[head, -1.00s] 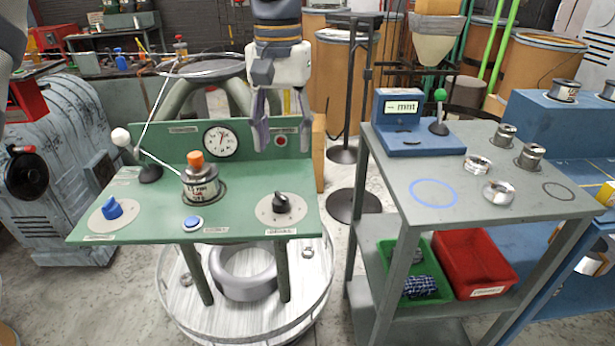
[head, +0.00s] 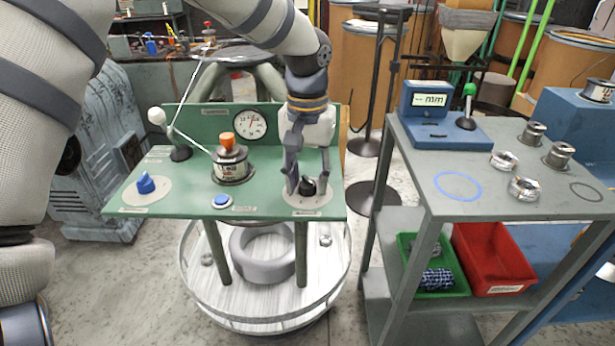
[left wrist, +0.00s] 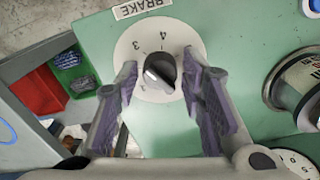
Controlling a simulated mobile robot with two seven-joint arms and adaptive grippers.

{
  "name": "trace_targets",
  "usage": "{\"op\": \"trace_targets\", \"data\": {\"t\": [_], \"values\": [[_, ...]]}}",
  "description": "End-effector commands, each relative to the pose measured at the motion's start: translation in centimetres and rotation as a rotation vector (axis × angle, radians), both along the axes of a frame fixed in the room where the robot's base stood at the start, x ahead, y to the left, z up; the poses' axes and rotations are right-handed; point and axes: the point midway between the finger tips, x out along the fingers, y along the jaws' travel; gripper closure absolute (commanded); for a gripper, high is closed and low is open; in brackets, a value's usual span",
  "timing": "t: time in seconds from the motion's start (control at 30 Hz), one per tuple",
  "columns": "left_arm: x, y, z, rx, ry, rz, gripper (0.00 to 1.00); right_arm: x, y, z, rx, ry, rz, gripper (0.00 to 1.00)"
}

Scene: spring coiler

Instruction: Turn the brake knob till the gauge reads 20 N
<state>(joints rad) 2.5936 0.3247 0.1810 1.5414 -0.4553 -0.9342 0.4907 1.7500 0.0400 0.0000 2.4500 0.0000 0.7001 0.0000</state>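The black brake knob (head: 307,185) sits on a pale dial disc at the right front of the green bench (head: 275,208). In the left wrist view the knob (left wrist: 160,72) shows with its numbered dial (left wrist: 130,45) and a BRAKE label (left wrist: 142,8). My left gripper (head: 304,186) is open, its fingers (left wrist: 162,80) on either side of the knob, with gaps visible to both. The round gauge (head: 250,123) stands on the bench's back panel; its reading is too small to tell. My right gripper is not in view.
A wire spool (head: 231,166) with an orange top, a white-tipped lever (head: 157,117), a blue knob (head: 145,184) and a blue button (head: 222,201) are on the bench. A grey cart (head: 420,190) stands to the right across a gap.

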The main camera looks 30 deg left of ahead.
Motion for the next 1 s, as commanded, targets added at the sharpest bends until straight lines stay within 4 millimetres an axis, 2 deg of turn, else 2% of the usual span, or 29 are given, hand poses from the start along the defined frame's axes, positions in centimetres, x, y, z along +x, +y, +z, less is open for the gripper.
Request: {"op": "trace_targets", "data": {"t": [0.03, 0.1, 0.13, 0.57, 1.0], "values": [[0.0, 0.0, 0.0, 0.000, 0.000, 0.000, 0.82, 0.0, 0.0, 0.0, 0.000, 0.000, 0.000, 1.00], [0.0, 0.0, 0.0, 0.000, 0.000, 0.000, 0.97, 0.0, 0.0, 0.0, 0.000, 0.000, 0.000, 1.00], [0.0, 0.0, 0.0, 0.000, 0.000, 0.000, 1.00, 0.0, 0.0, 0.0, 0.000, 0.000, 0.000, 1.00], [0.0, 0.1, 0.2, 0.002, -0.002, -0.082, 1.00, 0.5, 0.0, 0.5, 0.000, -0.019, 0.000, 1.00], [0.0, 0.1, 0.1, 0.003, 0.001, -0.450, 1.00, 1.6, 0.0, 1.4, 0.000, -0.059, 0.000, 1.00]]}}
